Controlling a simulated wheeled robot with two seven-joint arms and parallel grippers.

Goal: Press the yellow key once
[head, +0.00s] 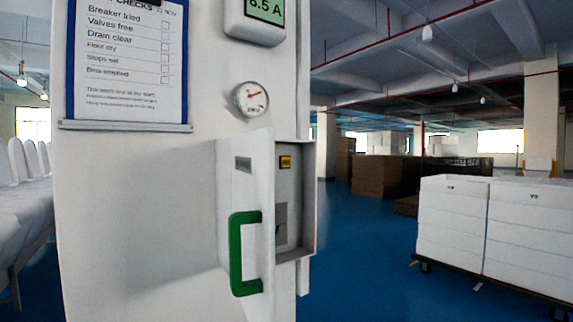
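A small yellow key or label (285,162) with dark marking shows high inside a shallow grey wall box (309,225). It is too small to read. The box's white door (233,185) stands open, swung out towards me and to the left. The door carries a green handle (236,255). The door's edge hides the left part of the box's inside. A grey part (281,222) sits lower in the box, below the yellow piece. Neither of my grippers is in view.
Above the box on the white panel are a round gauge (251,99), a display reading 6.5 A (264,10) and a clipboard checklist (125,65). White stacked crates (452,225) stand on a trolley at right. Blue floor (365,270) lies open between.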

